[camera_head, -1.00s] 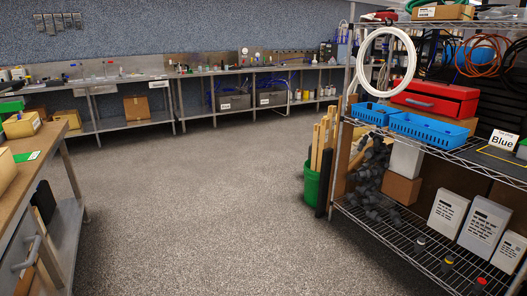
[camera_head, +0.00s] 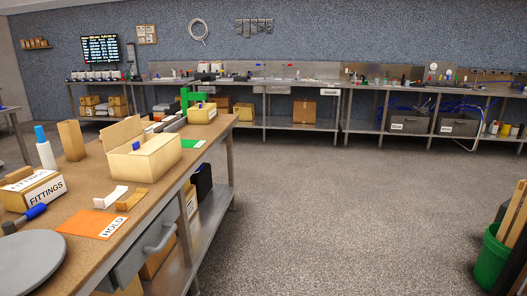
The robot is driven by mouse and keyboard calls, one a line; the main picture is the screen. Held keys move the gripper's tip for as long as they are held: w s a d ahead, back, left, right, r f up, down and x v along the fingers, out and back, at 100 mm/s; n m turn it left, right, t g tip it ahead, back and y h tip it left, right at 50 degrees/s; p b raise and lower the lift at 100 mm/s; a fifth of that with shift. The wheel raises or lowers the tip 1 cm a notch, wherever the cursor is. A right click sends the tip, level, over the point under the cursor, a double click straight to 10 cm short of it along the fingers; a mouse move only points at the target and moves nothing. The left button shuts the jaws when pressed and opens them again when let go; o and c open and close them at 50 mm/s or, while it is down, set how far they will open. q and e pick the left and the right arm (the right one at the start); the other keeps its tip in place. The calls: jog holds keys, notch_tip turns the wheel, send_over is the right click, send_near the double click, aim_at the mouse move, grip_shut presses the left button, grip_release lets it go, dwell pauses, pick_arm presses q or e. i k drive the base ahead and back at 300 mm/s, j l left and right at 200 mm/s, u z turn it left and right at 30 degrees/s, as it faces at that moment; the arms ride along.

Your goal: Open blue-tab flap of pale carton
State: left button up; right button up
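A pale carton (camera_head: 147,163) stands on the wooden-topped bench at the left. A flap (camera_head: 120,132) stands raised along its back left side. A small blue tab (camera_head: 136,145) shows at its top near the left end; I cannot tell which flap it is fixed to. A smaller yellowish carton (camera_head: 203,115) farther back on the bench also shows a small blue spot on top. Neither of my grippers is in view.
The bench (camera_head: 158,197) also holds a FITTINGS box (camera_head: 36,190), an orange HOLD card (camera_head: 92,223), a grey disc (camera_head: 32,262) and a white bottle (camera_head: 45,150). A drawer handle (camera_head: 160,238) juts from its front.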

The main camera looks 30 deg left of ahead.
aim_at(147, 149)
jog(key=i+j+u, duration=0.25)
jog(key=i, duration=0.25)
jog(key=i+u, duration=0.25)
jog(key=i, duration=0.2)
